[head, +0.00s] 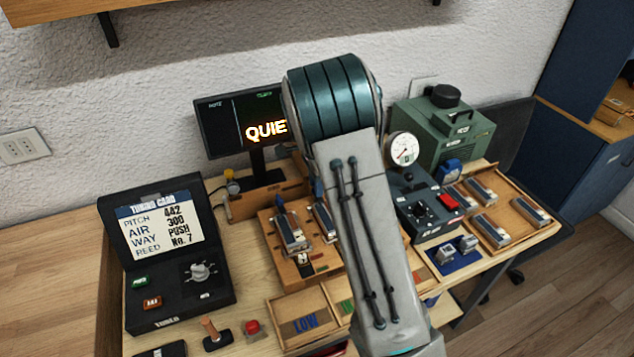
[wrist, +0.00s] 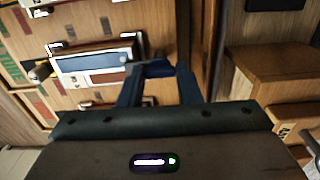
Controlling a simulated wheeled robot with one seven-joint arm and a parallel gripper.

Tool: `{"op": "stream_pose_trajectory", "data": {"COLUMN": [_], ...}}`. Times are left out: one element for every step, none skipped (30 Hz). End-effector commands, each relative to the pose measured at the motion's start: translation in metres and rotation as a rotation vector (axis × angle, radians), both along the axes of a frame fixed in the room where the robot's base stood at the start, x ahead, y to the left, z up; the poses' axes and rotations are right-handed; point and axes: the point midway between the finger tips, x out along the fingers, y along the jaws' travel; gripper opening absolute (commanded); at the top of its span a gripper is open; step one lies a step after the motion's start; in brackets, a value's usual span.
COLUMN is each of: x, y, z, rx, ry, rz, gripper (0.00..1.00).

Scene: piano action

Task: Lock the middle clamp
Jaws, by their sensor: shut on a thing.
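The wooden block (head: 268,220) carries metal-and-wood plates side by side, in the head view left of and partly behind my arm. One plate (head: 290,232) has a blue pointed piece (head: 281,204) at its far end. In the wrist view, the middle plate (wrist: 95,66) lies left of my gripper (wrist: 155,70). My gripper's dark blue fingers come together at that plate's right end, shut on a small dark blue part that looks like the middle clamp. The fingers hide most of it, so its lever angle cannot be told. My arm covers the gripper in the head view.
A display (head: 240,125) reading QUIE stands behind the block. A tuning card box (head: 180,250) is at left. A black control box (head: 425,212) with a gauge, a green machine (head: 445,130) and a wooden tray (head: 512,212) of plates stand at right. A LOW bin (head: 300,318) lies in front.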

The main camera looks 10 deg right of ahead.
Motion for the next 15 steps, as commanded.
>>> {"op": "stream_pose_trajectory", "data": {"x": [0.0015,0.0015,0.0016,0.0016,0.0016,0.0015,0.0013,0.0012,0.0011,0.0010,0.0009,0.0008,0.0007,0.0007,0.0007], "y": [0.0009,0.0008,0.0008,0.0008,0.0008,0.0008,0.0006,0.0006,0.0004,0.0003,0.0002,0.0000,0.0000,-0.0001,-0.0001], "z": [0.0018,0.0018,0.0018,0.0018,0.0019,0.0017,0.0016,0.0014,0.0013,0.0012,0.0010,0.0009,0.0008,0.0009,0.0017], "rx": [0.002,0.002,0.002,0.002,0.002,0.002,0.002,0.002,0.002,0.002,0.001,0.001,0.001,0.001,0.001], "ry": [-0.006,-0.006,-0.006,-0.006,-0.006,-0.006,-0.005,-0.005,-0.004,-0.004,-0.003,-0.003,-0.003,-0.003,-0.003], "rz": [-0.001,-0.001,-0.001,-0.001,-0.001,-0.001,-0.001,-0.001,-0.001,-0.001,-0.001,-0.001,-0.001,-0.001,-0.001], "gripper": [0.08,0.08,0.08,0.34,0.42,0.53,0.53,0.53,0.53,0.53,0.53,0.53,0.53,0.53,0.53]}}
